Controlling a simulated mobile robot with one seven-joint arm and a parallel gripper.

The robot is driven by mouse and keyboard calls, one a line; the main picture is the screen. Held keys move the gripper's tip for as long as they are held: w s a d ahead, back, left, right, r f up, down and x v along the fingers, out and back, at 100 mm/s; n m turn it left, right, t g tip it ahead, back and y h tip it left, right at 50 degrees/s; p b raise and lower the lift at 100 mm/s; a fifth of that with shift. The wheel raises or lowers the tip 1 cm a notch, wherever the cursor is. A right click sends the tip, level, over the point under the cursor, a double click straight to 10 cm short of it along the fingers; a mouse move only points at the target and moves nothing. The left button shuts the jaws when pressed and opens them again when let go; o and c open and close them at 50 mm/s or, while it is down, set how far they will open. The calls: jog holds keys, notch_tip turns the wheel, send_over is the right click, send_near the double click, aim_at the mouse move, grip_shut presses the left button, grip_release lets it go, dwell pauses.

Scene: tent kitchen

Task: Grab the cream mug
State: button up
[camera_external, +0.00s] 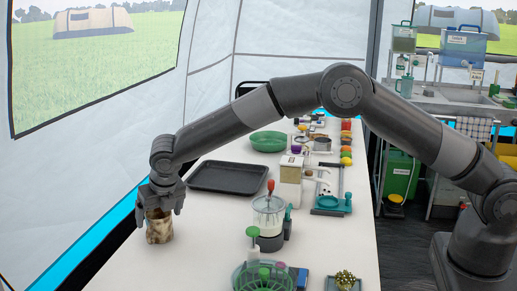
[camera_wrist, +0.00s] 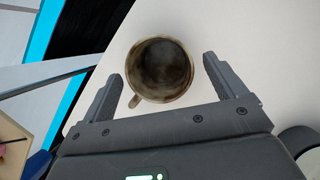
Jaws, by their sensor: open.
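A mug (camera_external: 159,230) with a mottled cream and brown surface stands upright on the white table near its left edge. In the wrist view I look down into the dark inside of the mug (camera_wrist: 160,70), and its handle points to the lower left. My gripper (camera_external: 161,208) is right above the mug in the external view. In the wrist view my gripper (camera_wrist: 162,75) is open, with one finger on each side of the mug and a gap on both sides. I cannot tell how far the fingertips reach down beside it.
A black tray (camera_external: 228,177) lies behind the mug on the white table (camera_external: 200,262). A green bowl (camera_external: 268,141) is farther back. The table's left edge is close to the mug.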

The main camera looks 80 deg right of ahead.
jog(key=x, duration=0.3)
jog(key=shift+f, duration=0.25)
jog(key=shift+c, duration=0.6)
jog(key=c, duration=1)
jog(key=shift+o, duration=0.2)
jog(key=shift+r, duration=0.15)
